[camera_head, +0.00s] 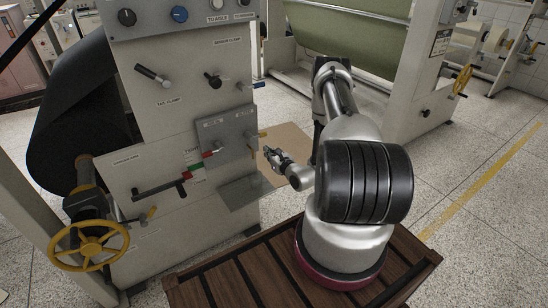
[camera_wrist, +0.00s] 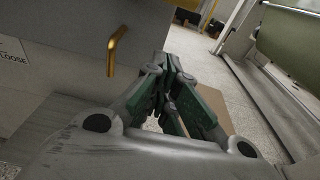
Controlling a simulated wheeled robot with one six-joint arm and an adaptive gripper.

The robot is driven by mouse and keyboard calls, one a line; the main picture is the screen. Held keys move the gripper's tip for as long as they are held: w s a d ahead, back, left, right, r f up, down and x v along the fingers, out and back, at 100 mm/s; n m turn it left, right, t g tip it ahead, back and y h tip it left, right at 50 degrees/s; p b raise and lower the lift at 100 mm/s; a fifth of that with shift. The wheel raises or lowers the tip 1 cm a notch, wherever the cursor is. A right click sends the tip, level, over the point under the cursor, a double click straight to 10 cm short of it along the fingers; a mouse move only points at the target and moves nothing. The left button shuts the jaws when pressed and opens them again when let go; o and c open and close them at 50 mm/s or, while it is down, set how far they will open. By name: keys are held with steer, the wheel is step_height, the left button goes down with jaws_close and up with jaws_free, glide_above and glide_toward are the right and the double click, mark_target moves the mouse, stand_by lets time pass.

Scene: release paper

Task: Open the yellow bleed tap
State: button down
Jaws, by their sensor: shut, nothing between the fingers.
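A yellow tap lever (camera_head: 262,134) sticks out at the right edge of the grey panel on the white machine. In the wrist view the yellow tap (camera_wrist: 117,50) shows as a bent brass-yellow handle hanging down from the machine face, left of my fingers. My gripper (camera_head: 269,152) is just below and right of the lever in the head view. It also shows in the wrist view (camera_wrist: 172,72), its green-padded fingers shut with nothing between them. The gripper looks apart from the tap.
The grey panel (camera_head: 226,140) carries small levers and labels. A brown board (camera_head: 288,140) lies on the floor behind my gripper.

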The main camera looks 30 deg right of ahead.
steer(key=r, duration=0.1)
steer(key=w+r, duration=0.2)
steer(key=shift+r, duration=0.25)
